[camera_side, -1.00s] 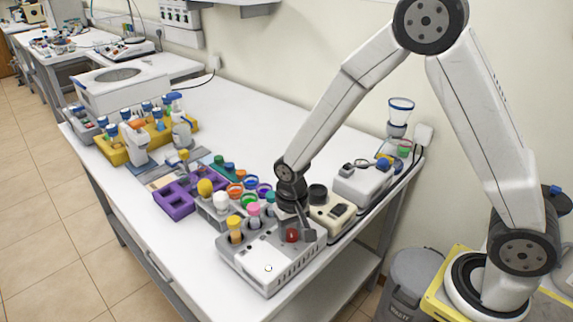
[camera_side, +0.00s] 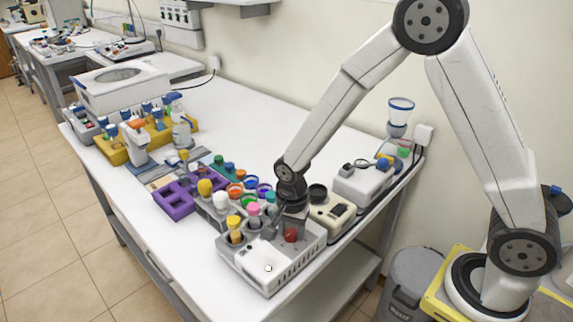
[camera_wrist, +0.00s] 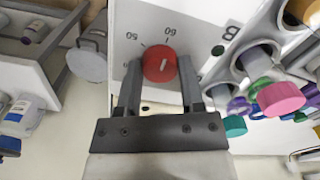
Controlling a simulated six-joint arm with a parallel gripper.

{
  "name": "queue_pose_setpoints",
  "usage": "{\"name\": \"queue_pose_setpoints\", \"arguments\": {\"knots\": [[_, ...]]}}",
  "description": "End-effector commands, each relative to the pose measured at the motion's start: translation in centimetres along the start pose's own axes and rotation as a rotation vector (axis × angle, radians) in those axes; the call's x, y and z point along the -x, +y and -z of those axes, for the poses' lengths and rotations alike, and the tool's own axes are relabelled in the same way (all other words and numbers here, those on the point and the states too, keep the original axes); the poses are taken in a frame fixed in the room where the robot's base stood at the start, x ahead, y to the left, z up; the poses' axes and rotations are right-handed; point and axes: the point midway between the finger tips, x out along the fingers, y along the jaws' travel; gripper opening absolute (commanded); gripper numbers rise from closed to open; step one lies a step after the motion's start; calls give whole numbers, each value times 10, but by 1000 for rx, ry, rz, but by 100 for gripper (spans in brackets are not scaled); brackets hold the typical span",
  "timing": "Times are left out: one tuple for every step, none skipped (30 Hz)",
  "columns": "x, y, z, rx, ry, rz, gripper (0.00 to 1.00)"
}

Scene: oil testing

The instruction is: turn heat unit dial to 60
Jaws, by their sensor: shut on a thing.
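The heat unit (camera_side: 262,262) is a pale grey box at the front end of the bench. Its red dial (camera_side: 291,235) shows beside my gripper (camera_side: 282,232), which points down at the unit's top. In the wrist view the red dial (camera_wrist: 160,64) sits between the two fingertips of my gripper (camera_wrist: 160,78), which is shut on it. A short white mark on the dial's face stands nearly upright in that view. The printed numbers 50 and 60 show beyond the dial, 60 nearly in line with the mark. A number at the left is partly hidden.
Tubes with yellow and pink caps (camera_side: 254,209) stand in the unit beside my gripper. A cream device (camera_side: 334,214) stands close behind. A purple rack (camera_side: 175,200) and coloured jars lie to the left. The bench's front left is clear.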

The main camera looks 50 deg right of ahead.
Motion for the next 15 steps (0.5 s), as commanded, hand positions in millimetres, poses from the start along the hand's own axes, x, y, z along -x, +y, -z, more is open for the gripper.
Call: {"name": "queue_pose_setpoints", "arguments": {"knots": [[0, 0, 0, -12, 0, 1, 0], [0, 0, 0, -19, 0, 1, 0], [0, 0, 0, -27, 0, 1, 0], [0, 0, 0, -31, 0, 1, 0], [0, 0, 0, -35, 0, 1, 0], [0, 0, 0, -38, 0, 1, 0], [0, 0, 0, -39, 0, 1, 0], [0, 0, 0, -40, 0, 1, 0], [0, 0, 0, -41, 0, 1, 0], [0, 0, 0, -41, 0, 1, 0], [0, 0, 0, -41, 0, 1, 0], [0, 0, 0, -41, 0, 1, 0], [0, 0, 0, -41, 0, 1, 0], [0, 0, 0, -41, 0, 1, 0], [0, 0, 0, -41, 0, 1, 0]]}}
